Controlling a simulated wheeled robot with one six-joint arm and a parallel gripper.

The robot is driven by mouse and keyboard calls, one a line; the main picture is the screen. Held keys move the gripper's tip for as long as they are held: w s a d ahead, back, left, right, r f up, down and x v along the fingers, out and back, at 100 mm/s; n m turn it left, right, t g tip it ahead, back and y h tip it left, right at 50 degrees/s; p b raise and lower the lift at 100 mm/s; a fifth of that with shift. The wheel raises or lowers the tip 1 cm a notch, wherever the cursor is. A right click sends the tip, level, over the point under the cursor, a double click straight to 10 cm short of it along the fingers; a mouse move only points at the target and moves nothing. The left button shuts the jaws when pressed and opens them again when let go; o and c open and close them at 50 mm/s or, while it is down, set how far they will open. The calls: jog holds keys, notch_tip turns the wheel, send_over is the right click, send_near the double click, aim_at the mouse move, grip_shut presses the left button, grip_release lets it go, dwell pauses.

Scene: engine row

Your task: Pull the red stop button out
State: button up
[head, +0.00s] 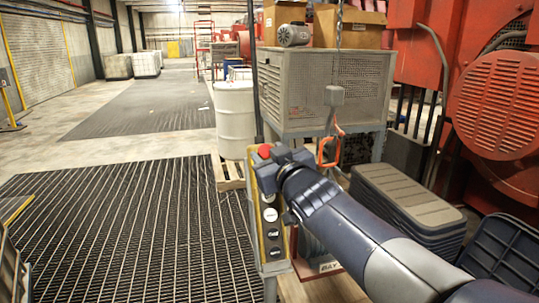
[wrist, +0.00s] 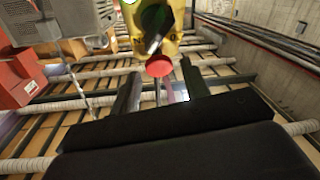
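The red stop button (head: 265,151) is at the top of a narrow yellow-edged control panel (head: 271,240) in the head view. My gripper (head: 268,158) is at the panel's top end, right beside the button. In the wrist view the red button (wrist: 158,66) shows round and whole, in line with the gap between the two dark fingers of my gripper (wrist: 160,76). The fingers are apart, with a visible gap on each side of the button. I cannot tell whether the fingertips reach past its rim. The yellow panel (wrist: 178,47) shows behind it.
A grey vented cabinet (head: 325,90) and white drum (head: 235,115) stand behind. Striped floor at left is clear.

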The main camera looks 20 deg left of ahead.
jog(key=shift+o, duration=0.5)
jog(key=v, duration=1.1)
jog(key=shift+p, duration=0.3)
jog(key=shift+w+a, duration=0.1)
jog(key=shift+w, duration=0.05)
jog(key=x, duration=1)
jog(key=shift+w+a+b, duration=0.2)
jog(key=shift+w+b, duration=0.1)
jog(key=shift+w+a+f, duration=0.25)
jog(key=shift+w+a, duration=0.05)
jog(key=shift+w, duration=0.15)
